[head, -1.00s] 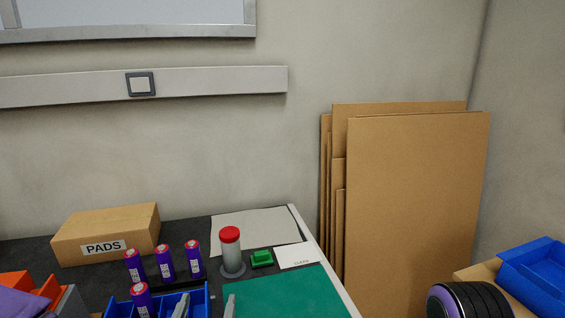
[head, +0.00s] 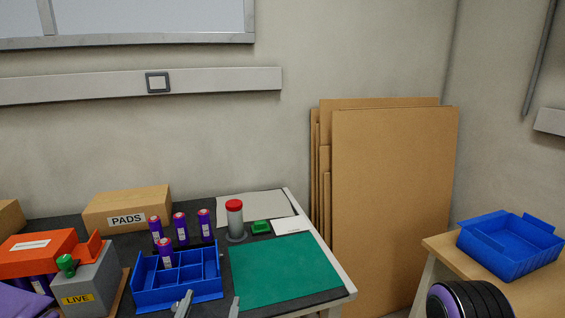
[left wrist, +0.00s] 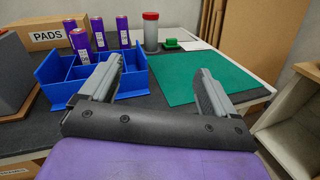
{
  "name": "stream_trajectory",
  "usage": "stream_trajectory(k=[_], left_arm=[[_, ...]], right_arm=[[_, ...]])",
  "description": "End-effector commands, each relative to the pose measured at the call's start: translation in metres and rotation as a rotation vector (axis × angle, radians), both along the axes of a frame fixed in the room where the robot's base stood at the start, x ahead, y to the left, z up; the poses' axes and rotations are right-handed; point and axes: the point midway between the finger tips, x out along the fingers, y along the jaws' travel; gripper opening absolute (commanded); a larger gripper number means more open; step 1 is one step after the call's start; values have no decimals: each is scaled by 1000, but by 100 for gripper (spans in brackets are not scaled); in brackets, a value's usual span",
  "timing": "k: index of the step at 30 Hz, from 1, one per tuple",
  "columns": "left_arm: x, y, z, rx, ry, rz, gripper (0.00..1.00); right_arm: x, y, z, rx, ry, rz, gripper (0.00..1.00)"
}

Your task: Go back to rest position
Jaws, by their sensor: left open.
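My left gripper (head: 209,305) shows at the bottom edge of the head view, only its fingertips visible. It is open and empty in front of the blue divided tray (head: 205,291) and the green mat (head: 285,268). In the left wrist view its two fingers (left wrist: 160,85) stand well apart with nothing between them. A ribbed black and purple part of my own right arm (head: 468,302) shows at the bottom right of the head view. My right gripper is not in view.
Several purple cylinders (head: 181,228) stand at the tray's back. A red-capped grey canister (head: 235,222), green block (head: 260,227) and PADS box (head: 127,211) are behind. A grey LIVE box (head: 92,286) stands left. A blue bin (head: 510,246) sits on a wooden table at right.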

Motion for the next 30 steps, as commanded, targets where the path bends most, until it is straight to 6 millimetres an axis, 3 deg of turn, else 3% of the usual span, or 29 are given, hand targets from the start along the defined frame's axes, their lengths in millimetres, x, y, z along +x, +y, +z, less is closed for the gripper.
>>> stream_trajectory(k=[9,14,16,20,21,24,27,30], left_arm=[[-3,3,-24,447,83,-56,90],[-15,4,-75,881,212,-182,90],[-29,10,-111,1121,295,-287,90],[-76,35,-191,1583,469,-584,90],[-98,48,-216,1723,523,-711,90],[-157,88,-266,1993,648,-1037,90],[-208,127,-292,2120,760,-1275,90],[-241,155,-302,2175,841,-1385,90]], right_arm=[[1,0,0,0,-1,0,84],[1,0,1,0,-1,0,84],[1,0,2,0,-1,0,84],[1,0,6,0,-1,0,84],[1,0,7,0,-1,0,84],[1,0,11,0,-1,0,84],[1,0,14,0,-1,0,84],[1,0,16,0,-1,0,84]])
